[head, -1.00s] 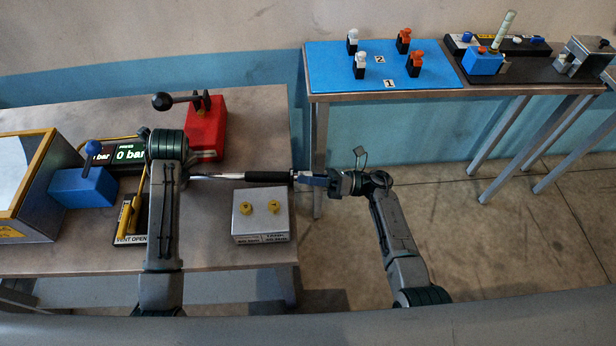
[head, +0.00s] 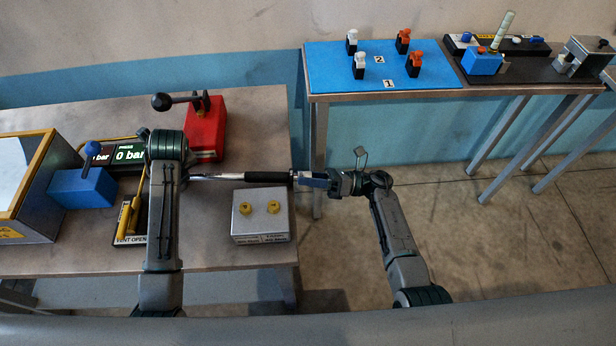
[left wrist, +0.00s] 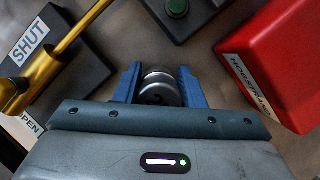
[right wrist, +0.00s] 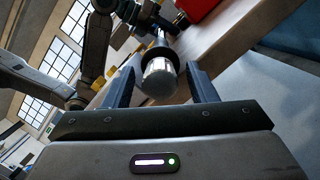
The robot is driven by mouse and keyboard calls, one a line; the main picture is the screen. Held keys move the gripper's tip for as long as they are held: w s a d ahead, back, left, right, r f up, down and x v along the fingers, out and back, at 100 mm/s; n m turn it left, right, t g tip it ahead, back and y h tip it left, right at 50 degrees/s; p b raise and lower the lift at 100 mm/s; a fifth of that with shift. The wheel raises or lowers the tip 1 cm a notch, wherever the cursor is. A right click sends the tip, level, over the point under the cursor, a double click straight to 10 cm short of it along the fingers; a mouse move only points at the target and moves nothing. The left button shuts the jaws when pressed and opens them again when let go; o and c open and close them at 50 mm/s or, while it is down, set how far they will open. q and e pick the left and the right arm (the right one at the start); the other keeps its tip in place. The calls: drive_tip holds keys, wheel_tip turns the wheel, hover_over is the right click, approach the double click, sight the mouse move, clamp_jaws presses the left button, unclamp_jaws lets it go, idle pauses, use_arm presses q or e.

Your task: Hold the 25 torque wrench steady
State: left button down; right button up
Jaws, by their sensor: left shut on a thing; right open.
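The torque wrench (head: 268,177), with a bright shaft and black grip, lies roughly level above the left table; no 25 marking is readable. My left gripper (left wrist: 158,80) is shut on its silver head end (left wrist: 158,92) in the left wrist view; in the head view my left arm hides those jaws. My right gripper (head: 300,178) is open at the handle's right end, past the table edge. In the right wrist view, the silver end cap (right wrist: 160,78) sits between the open fingers, with a gap visible on each side.
Below the wrench stands a light box (head: 260,225) with two yellow knobs. A red block with a lever (head: 207,132) stands behind it. A pressure display (head: 128,154), yellow valve handle (head: 126,218) and blue block (head: 83,188) are at left. A blue-topped table (head: 335,75) stands at the back right.

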drive_tip(key=d+f, duration=0.2)
drive_tip(key=d, duration=0.9)
drive_tip(key=shift+s+d, duration=0.4)
use_arm(q)
drive_tip(key=c, duration=0.9)
unclamp_jaws()
drive_tip(key=shift+o, duration=0.2)
